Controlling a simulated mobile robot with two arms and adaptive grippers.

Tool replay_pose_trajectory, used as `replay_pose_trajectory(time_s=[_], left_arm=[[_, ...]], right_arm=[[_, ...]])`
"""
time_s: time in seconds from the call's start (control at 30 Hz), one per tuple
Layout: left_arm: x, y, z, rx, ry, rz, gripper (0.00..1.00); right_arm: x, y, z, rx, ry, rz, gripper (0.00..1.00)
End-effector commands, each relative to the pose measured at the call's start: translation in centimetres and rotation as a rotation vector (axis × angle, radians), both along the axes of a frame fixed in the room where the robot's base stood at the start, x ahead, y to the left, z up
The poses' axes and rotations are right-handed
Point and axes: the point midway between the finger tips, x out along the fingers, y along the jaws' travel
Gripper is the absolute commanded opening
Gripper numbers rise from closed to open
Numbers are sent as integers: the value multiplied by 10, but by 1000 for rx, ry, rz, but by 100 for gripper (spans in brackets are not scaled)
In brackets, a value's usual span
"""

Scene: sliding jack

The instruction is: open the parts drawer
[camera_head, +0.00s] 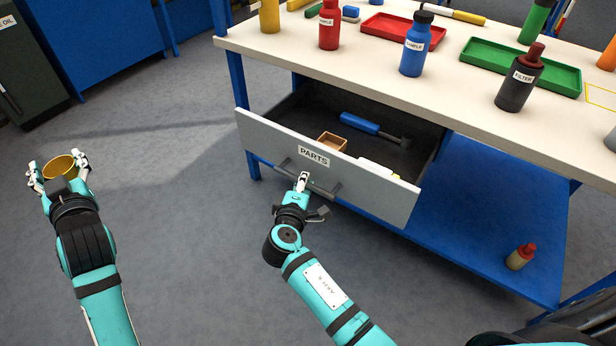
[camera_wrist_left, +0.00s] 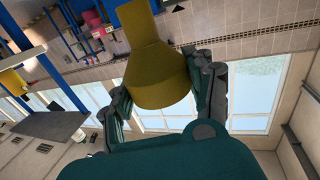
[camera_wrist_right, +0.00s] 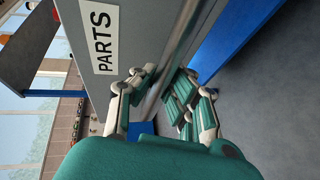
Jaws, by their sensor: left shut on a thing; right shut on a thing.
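The grey parts drawer (camera_head: 270,142), with a white PARTS label, stands pulled out from under the workbench; its dark inside shows. Its bar handle (camera_head: 325,187) runs along the front below the label. My right gripper (camera_head: 303,181) is at the handle, shut on it; the fingers hide part of the bar. In the right wrist view the fingers (camera_wrist_right: 157,92) close right by the drawer front (camera_wrist_right: 150,50). My left gripper (camera_head: 58,168) is shut on a yellow bottle (camera_head: 60,166), held over the floor left of the drawer. The bottle also shows in the left wrist view (camera_wrist_left: 155,70).
In the drawer lie a blue-handled tool (camera_head: 360,124), a small wooden box (camera_head: 331,142) and a white item (camera_head: 374,167). Bottles and red (camera_head: 402,29) and green (camera_head: 521,66) trays stand on the bench top. Floor at left is clear.

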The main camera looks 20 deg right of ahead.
Motion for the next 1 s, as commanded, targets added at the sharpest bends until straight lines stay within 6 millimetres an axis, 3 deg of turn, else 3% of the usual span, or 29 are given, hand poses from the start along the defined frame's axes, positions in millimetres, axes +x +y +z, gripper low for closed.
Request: replay_pose_trajectory(time_s=[0.47,0.5,0.7,1.0], left_arm=[[0,0,0,0,0,0,27],[0,0,0,0,0,0,27],[0,0,0,0,0,0,27],[0,0,0,0,0,0,27]], right_arm=[[-4,7,2,5,-6,-1,0],[-4,7,2,5,-6,-1,12],[-4,7,1,3,-4,0,38],[-7,8,1,3,-2,0,38]])
